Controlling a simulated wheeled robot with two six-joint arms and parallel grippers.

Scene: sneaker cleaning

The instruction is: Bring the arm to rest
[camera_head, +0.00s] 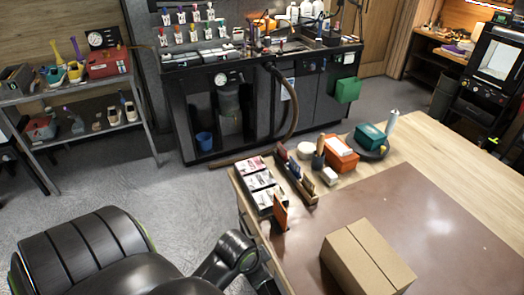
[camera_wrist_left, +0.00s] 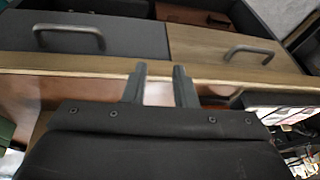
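My left gripper (camera_wrist_left: 160,75) shows in the left wrist view. Its two dark fingers stand apart with an empty gap between them, in front of the wooden table edge (camera_wrist_left: 215,75). A black drawer front (camera_wrist_left: 60,45) and a wooden drawer front (camera_wrist_left: 225,48), each with a dark handle, lie beyond the fingertips. In the head view, a black arm link of mine shows at the bottom, beside the table's left edge; no gripper shows there. My right gripper is in neither view.
A cardboard box (camera_head: 365,262) stands on the brown mat (camera_head: 430,225) on the table. A card rack (camera_head: 262,185), an orange box (camera_head: 340,155) and a teal box (camera_head: 370,136) stand at the table's far left. The grey floor (camera_head: 90,185) at left is open.

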